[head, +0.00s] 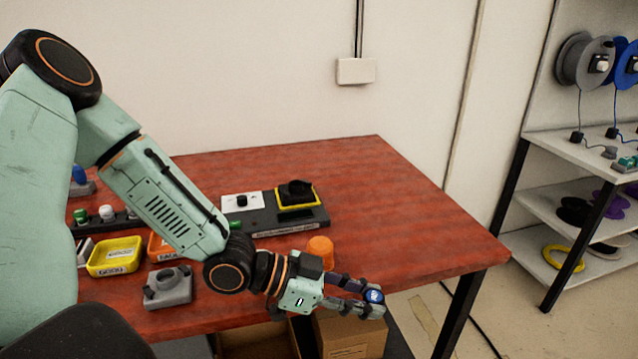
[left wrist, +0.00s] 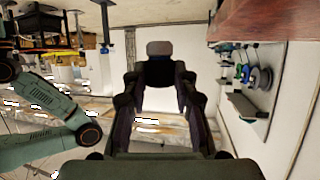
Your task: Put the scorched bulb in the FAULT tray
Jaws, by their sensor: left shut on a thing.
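My left gripper (head: 372,299) is shut on a small bulb (head: 374,296) with a blue part, held out past the table's front edge. My right gripper is not in view.
A grey holder (head: 168,287) sits near the front edge. A dark test unit (head: 275,222) with a yellow-framed socket and an orange cylinder (head: 321,251) are further right. The table's right side (head: 410,225) is clear.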

